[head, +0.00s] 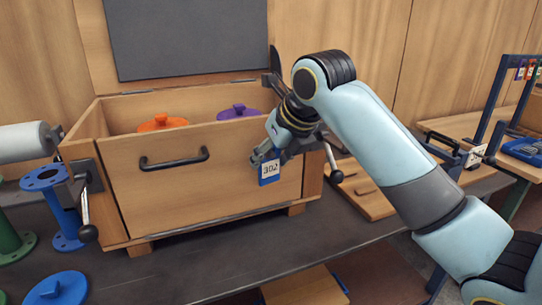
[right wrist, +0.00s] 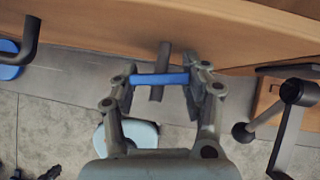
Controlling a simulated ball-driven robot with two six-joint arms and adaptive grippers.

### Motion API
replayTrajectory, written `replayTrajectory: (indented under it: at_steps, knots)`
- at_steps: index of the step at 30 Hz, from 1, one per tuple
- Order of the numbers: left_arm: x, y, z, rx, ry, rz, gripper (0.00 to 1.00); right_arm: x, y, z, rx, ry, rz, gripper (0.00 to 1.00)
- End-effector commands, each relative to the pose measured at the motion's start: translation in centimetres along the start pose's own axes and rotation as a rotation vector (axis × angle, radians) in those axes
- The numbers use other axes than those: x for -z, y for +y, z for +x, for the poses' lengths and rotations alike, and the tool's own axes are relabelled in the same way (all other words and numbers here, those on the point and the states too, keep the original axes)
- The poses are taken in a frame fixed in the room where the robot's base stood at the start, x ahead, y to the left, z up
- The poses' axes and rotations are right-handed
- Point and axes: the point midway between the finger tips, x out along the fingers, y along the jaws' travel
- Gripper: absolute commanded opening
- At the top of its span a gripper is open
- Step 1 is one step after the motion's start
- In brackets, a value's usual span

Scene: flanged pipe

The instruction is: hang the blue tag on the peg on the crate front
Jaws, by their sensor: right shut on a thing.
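The blue tag (head: 269,172) with a white label reading 302 is upright against the front of the wooden crate (head: 215,185), right of its black handle. My right gripper (head: 266,154) is shut on the tag's upper part. In the right wrist view the tag (right wrist: 148,79) shows edge-on as a blue strip between the fingers (right wrist: 160,84). The dark peg (right wrist: 163,57) sticks out from the crate front and crosses the strip midway between the fingers. I cannot tell whether it passes through the tag's hole. The peg is hidden in the head view. My left gripper is not in view.
Levers with black knobs flank the crate. Flanged pipes, one blue (head: 62,215), stand at left. A rack with small tags (head: 528,70) is at far right.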

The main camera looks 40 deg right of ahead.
Motion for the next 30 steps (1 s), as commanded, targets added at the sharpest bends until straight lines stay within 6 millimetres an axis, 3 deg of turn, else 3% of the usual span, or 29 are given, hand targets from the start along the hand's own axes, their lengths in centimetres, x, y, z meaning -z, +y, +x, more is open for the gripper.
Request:
replayTrajectory:
  at_steps: [8,9,15,30]
  knots:
    - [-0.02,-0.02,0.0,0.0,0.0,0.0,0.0,-0.21,-0.01,-0.03,0.0,-0.007,-0.001,0.25]
    - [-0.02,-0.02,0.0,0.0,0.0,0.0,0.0,-0.22,-0.01,-0.04,0.0,-0.007,-0.001,0.5]
    - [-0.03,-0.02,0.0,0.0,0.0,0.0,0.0,-0.28,-0.02,-0.07,0.001,-0.009,-0.001,0.74]
    - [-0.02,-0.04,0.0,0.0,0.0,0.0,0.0,-0.21,-0.03,-0.07,0.001,-0.007,-0.001,0.74]
